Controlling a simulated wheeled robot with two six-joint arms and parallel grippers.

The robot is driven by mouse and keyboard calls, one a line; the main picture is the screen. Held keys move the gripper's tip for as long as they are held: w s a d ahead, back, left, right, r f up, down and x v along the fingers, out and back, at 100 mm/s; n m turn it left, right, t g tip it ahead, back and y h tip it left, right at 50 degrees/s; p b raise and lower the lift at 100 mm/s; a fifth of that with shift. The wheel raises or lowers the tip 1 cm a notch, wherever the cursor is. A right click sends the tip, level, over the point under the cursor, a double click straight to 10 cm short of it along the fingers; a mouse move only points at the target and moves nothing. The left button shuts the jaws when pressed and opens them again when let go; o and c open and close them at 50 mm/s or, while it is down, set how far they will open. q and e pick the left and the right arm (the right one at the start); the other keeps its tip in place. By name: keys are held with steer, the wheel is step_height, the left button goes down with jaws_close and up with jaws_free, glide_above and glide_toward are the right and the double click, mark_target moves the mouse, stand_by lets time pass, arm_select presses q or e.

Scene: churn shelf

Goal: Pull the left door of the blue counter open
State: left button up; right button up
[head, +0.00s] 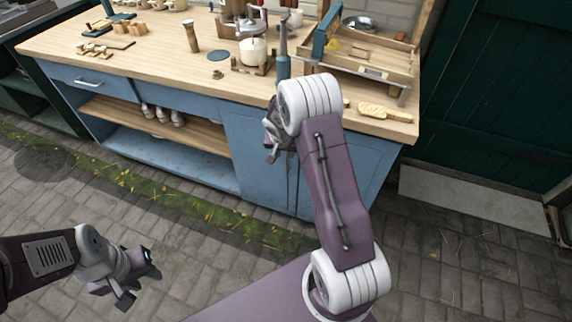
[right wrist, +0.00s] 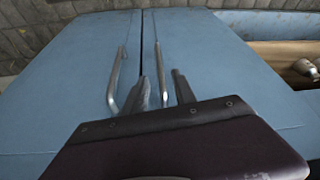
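The blue counter (head: 180,97) has two doors at its right end. The left door (head: 255,165) is closed; in the right wrist view, which looks turned around, it is on the right (right wrist: 200,50). Its upright metal bar handle (right wrist: 161,75) shows there, beside the seam between the doors. My right gripper (right wrist: 162,92) is open, with one finger on each side of the handle's near end; I cannot tell whether either touches it. In the head view my right gripper (head: 271,142) is at the doors, partly hidden by its arm. My left gripper (head: 140,284) is open and empty over the paving.
The right door's handle (right wrist: 117,80) is close beside my right gripper. An open shelf (head: 155,125) with bottles is left of the doors. The wooden top (head: 130,65) carries jars, tools and a rack. Paving in front of the counter is clear.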

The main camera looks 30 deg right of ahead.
mark_target(286, 159)
steer(key=b+x, duration=0.1)
steer(key=x, duration=0.7)
steer(key=shift+f, duration=0.2)
jaws_close()
stand_by(1.0)
